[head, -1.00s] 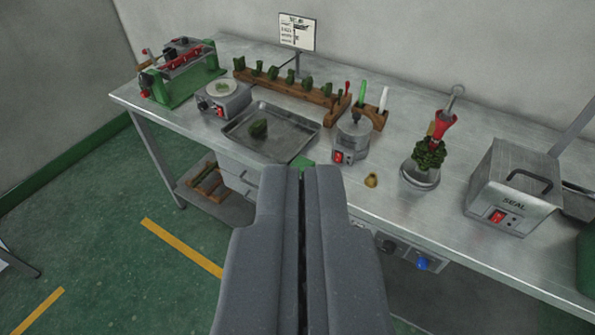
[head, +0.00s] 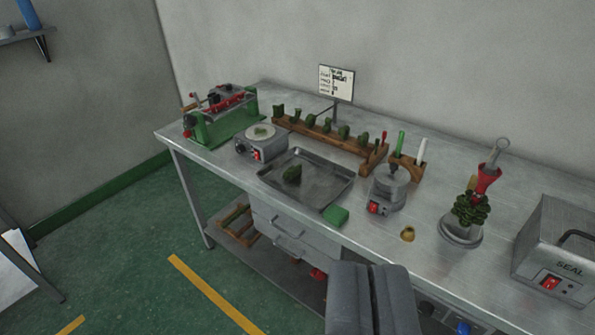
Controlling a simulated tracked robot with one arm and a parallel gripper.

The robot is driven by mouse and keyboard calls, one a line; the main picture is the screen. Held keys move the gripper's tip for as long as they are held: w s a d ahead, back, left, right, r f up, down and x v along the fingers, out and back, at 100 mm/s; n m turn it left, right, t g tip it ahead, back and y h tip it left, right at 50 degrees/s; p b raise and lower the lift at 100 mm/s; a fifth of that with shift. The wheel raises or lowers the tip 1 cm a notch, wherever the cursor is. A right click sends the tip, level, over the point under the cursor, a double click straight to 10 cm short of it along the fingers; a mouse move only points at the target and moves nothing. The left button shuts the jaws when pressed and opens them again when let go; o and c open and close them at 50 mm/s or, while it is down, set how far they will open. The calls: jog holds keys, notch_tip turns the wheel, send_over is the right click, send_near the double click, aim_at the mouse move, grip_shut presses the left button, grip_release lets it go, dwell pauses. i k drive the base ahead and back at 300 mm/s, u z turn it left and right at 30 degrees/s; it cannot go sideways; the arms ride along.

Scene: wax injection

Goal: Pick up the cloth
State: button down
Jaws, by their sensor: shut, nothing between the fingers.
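A small green folded piece, which looks like the cloth (head: 336,215), lies on the metal bench near its front edge. It is just right of the front corner of the metal tray (head: 330,193). My gripper (head: 369,267) shows at the bottom of the head view, with its two grey fingers shut and nothing between them. In the picture the fingertips are below and a little right of the cloth, apart from it. The cloth is fully in sight.
A small pot with a red switch (head: 388,188) stands right of the cloth. A brownish lump (head: 408,233) lies near the front edge. A green wax tree (head: 470,208) and a SEAL box (head: 560,255) stand farther right. Drawers (head: 280,228) are under the bench.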

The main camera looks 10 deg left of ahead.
aim_at(337, 214)
jog(key=z, duration=0.4)
jog(key=i, duration=1.35)
jog(key=u, duration=0.6)
